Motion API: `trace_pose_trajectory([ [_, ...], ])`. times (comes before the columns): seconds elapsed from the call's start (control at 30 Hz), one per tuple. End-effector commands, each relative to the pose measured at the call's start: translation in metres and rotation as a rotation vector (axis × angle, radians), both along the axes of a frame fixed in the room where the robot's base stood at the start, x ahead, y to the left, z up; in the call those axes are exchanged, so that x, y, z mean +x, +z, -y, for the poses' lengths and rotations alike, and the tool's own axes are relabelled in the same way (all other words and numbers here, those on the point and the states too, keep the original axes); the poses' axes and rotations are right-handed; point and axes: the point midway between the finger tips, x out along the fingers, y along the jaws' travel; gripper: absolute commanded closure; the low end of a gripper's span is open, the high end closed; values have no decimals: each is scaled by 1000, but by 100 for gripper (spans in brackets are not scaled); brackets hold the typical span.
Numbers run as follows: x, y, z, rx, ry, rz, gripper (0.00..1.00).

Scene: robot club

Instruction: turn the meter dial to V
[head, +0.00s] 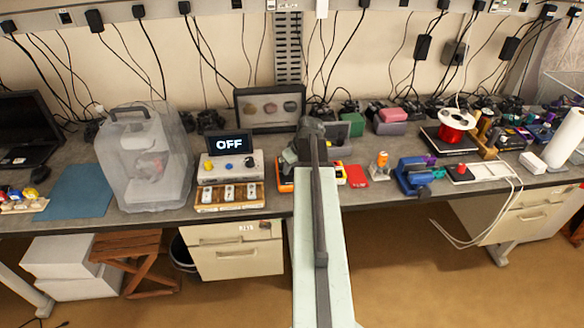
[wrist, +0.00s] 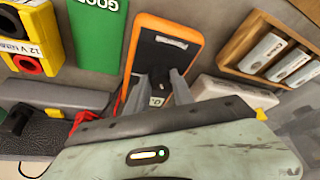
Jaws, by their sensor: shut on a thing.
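The meter (wrist: 165,45) is an orange-edged dark slab lying on the bench, seen close up in the wrist view. Its orange edge (head: 285,187) shows in the head view beside my arm, which covers most of it. My gripper (wrist: 165,92) is over the meter's face with its two fingers close together, shut on the dial. A black display (head: 229,144) left of my arm reads OFF.
A pale box with coloured knobs (head: 230,168) and a wooden switch strip (head: 230,195) stand left of the meter. A red block (head: 357,176) lies right of it. A framed display (head: 270,108) stands behind.

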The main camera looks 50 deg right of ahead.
Motion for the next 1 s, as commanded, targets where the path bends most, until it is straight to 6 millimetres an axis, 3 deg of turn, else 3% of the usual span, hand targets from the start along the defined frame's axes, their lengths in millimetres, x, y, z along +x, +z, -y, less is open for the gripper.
trace_pose_trajectory([
  [0.37,-1,0,-1,2,-141,-2,100],
  [0.87,-1,0,-1,1,-158,-3,100],
  [0.9,-1,0,-1,1,-158,-3,61],
  [0.93,-1,0,0,1,-158,-3,52],
  [1.0,-1,0,0,1,-158,-2,51],
])
